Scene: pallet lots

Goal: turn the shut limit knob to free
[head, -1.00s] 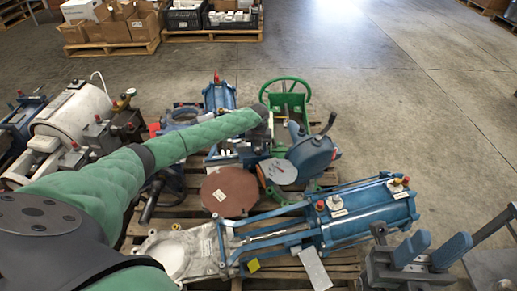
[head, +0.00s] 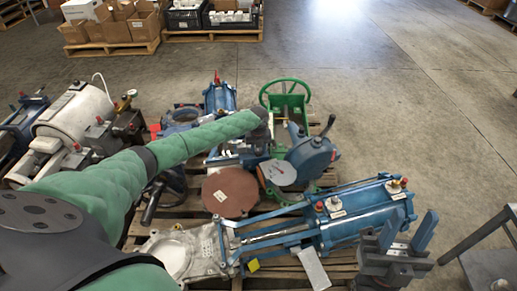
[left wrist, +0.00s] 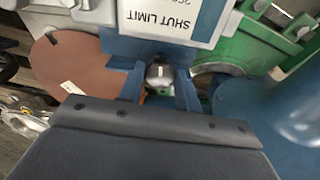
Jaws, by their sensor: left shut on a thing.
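The shut limit knob (left wrist: 160,73) is a small rounded metal piece below a white label (left wrist: 170,20) reading "SHUT LIMIT" in the left wrist view. My left gripper (left wrist: 160,85) has one blue finger on each side of the knob and is shut on it. Which way the knob is turned cannot be told. In the head view my green-sleeved left arm (head: 205,138) reaches over the pallet, and the knob cannot be made out there. My right gripper (head: 407,225) is open and empty at the lower right, its fingers pointing up beside the blue cylinder.
A blue cylinder actuator (head: 360,212) lies at the front of the pallet. A brown round plate (head: 229,192), a blue gearbox with a lever (head: 312,158) and a green handwheel (head: 286,93) crowd the left gripper. Open floor (head: 420,110) lies to the right.

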